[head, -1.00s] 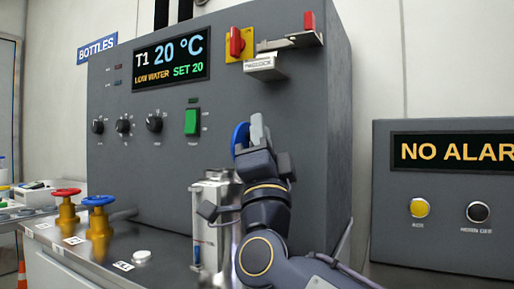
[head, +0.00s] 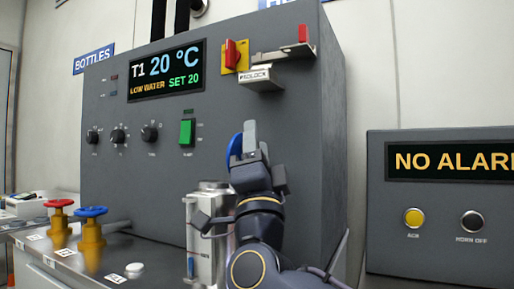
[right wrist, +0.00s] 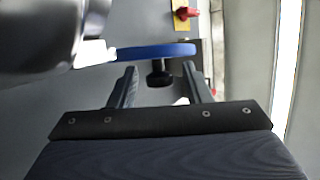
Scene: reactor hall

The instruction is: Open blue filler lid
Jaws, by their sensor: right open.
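The blue filler lid (head: 235,146) stands upright, above and to the right of the silver filler vessel (head: 205,245), partly hidden by my right gripper (head: 251,140). In the right wrist view the blue lid (right wrist: 155,52) shows nearly edge-on, with a black knob (right wrist: 159,75) on the side facing me. My right gripper (right wrist: 160,76) is open there, one finger on each side of the knob, with gaps visible. The silver vessel's metal (right wrist: 40,35) fills the upper left of that view. My left gripper is not in view.
The grey control cabinet (head: 110,185) stands close behind. A red valve (head: 58,222) and a blue valve (head: 91,235) are on the metal bench at left. A latch bracket (head: 285,54) juts out above. An alarm panel (head: 440,225) stands at right.

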